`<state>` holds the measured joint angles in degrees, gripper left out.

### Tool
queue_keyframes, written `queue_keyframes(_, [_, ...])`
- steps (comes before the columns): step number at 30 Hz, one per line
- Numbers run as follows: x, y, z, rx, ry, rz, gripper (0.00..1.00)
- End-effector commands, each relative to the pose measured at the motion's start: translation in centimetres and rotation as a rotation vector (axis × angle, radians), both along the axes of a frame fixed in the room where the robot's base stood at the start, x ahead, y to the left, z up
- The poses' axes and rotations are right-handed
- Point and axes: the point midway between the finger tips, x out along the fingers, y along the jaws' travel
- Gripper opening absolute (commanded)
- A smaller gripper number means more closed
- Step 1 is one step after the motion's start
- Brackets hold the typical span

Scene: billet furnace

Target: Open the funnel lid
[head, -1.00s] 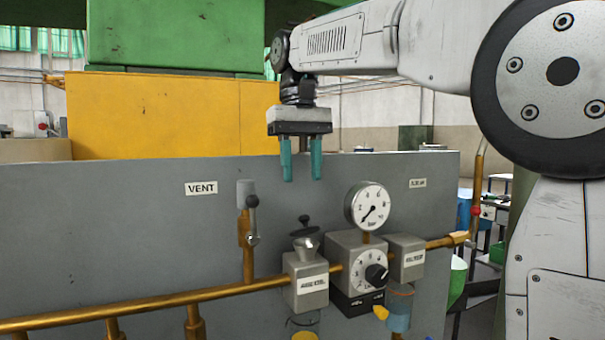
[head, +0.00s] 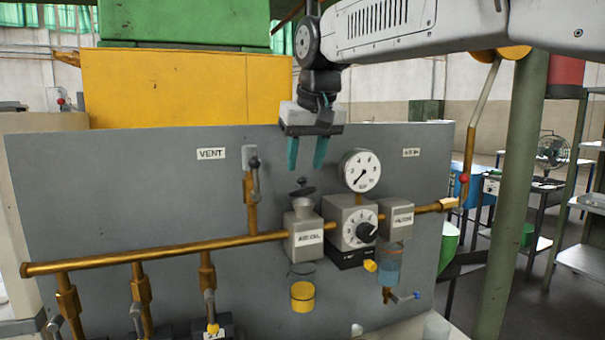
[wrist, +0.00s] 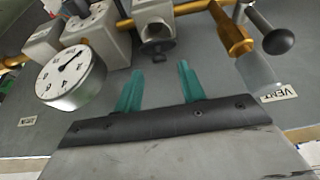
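The funnel lid (head: 302,190) is a small dark disc with a knob, at the top of the pale funnel (head: 303,207) on a grey labelled block. I cannot tell whether the lid touches the funnel rim. My gripper (head: 306,164) points down above the lid, its two teal fingers apart with nothing between them. In the wrist view the lid (wrist: 157,47) lies just beyond the gap between the fingertips (wrist: 160,68), apart from them.
A pressure gauge (head: 360,171) stands right of the fingers, above a dial block (head: 352,222). A vent valve handle (head: 254,180) is to the left. A brass pipe (head: 160,253) runs along the grey panel (head: 110,190). The yellow box (head: 180,85) is behind.

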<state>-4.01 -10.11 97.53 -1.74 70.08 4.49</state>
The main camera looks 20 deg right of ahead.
Motion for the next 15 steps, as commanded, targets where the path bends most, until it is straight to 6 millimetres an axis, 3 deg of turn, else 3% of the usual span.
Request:
queue_keyframes(6, [1.1,0.0,-2.8,0.0,0.003,0.001,0.4])
queue_keyframes(15, [1.5,0.3,-3.5,0.0,0.001,0.004,0.4])
